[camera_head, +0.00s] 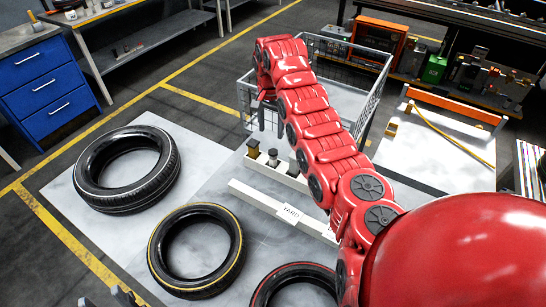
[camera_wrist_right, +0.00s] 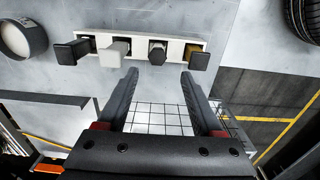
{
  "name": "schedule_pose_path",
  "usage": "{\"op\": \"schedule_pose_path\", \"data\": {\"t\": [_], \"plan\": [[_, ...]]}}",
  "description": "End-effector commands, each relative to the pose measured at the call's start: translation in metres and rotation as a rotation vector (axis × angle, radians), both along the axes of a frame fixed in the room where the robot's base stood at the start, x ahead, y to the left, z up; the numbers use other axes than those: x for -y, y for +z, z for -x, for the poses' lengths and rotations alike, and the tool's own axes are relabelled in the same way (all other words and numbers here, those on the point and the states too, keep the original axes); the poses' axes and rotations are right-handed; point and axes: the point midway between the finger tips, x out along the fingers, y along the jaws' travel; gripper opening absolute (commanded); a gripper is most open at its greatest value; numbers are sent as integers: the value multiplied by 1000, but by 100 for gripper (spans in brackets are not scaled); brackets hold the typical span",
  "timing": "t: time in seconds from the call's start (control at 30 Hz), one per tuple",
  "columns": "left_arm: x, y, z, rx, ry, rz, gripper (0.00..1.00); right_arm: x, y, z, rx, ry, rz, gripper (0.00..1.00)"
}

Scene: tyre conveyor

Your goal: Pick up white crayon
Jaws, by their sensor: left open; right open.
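The white crayon (camera_wrist_right: 115,52) stands in a white holder (camera_wrist_right: 138,35) with several other crayons, second from the left in the right wrist view. In the head view the white crayon (camera_head: 293,164) shows just left of my red right arm. My right gripper (camera_wrist_right: 160,75) is open and empty. In the right wrist view its fingers point toward the holder, and the white crayon lies a little left of the left fingertip, apart from it. Only the dark tips of my left gripper (camera_head: 106,299) show at the bottom left of the head view, open.
A wire basket (camera_head: 375,95) stands behind my right arm. A white labelled bar (camera_head: 258,197) lies in front of the holder. A blue drawer cabinet (camera_head: 42,85) stands at left.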

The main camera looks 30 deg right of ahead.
Motion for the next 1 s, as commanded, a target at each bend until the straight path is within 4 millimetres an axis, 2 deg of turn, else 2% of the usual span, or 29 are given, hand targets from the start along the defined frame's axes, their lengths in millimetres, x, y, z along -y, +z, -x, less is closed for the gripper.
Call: {"op": "schedule_pose_path", "data": {"t": [0.03,0.17,0.27,0.33,0.57,0.73,0.8,1.0], "plan": [[0,5,0,0,0,0,50,-1,-7,0,-1,0,-1,68],[0,1,0,0,0,0,50,-2,-38,0,0,3,1,68],[0,-8,0,0,0,0,50,-1,-60,0,1,1,2,68],[0,4,0,-1,0,0,50,1,-64,1,-3,0,1,68],[0,13,0,0,0,0,50,2,-81,0,4,0,2,68],[0,40,0,0,0,0,50,5,-103,7,-8,1,-1,68],[0,37,0,1,0,0,50,5,-115,5,1,2,2,68],[0,40,0,0,0,0,50,6,-128,4,3,1,3,68]]}}
